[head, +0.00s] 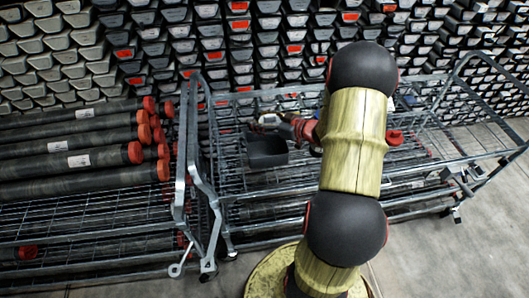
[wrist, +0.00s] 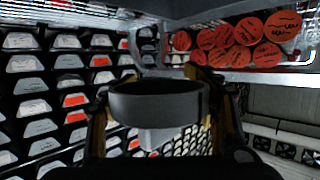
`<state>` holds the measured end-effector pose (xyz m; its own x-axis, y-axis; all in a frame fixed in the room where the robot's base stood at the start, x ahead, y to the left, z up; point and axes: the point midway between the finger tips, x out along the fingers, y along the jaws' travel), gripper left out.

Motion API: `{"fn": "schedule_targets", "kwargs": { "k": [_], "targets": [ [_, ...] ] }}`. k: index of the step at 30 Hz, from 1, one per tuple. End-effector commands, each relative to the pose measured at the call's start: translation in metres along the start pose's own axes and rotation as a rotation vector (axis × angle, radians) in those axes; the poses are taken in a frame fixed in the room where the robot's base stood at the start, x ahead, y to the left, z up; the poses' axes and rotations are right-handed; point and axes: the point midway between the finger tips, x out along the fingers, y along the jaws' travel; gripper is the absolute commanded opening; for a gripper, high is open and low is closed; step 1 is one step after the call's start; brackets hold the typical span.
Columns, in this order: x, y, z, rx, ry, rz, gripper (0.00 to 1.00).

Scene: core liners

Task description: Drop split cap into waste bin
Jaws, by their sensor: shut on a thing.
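My gripper (wrist: 158,103) is shut on a dark grey, round, shallow piece, which I take to be the split cap (wrist: 157,104). It sits between the two fingers in the wrist view; no split shows clearly. In the head view my gripper (head: 268,119) is small and partly behind my arm, and the cap cannot be made out there. A dark open-topped box, seemingly the waste bin (head: 266,158), stands on the wire cart (head: 250,210). My gripper appears at its far rim; the height between them is unclear.
Dark tubes with red end caps (head: 85,145) lie on the left cart; their ends also show in the wrist view (wrist: 245,38). A red cap (head: 394,137) lies right of my arm. Upright cart frames (head: 190,150) stand left of the bin. Stacked trays (head: 240,50) fill the back.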

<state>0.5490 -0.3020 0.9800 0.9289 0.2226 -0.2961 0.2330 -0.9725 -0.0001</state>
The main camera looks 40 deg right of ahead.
Motion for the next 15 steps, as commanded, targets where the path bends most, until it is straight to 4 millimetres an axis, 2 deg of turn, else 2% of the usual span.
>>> {"fn": "schedule_targets", "kwargs": {
  "k": [1,9,15],
  "targets": [
    [0.003,0.0,0.009,0.0,0.0,0.0,0.43],
    [0.012,0.0,0.037,0.0,0.0,0.0,0.43],
    [0.014,0.0,0.046,0.0,0.0,0.0,0.43]
  ]
}}
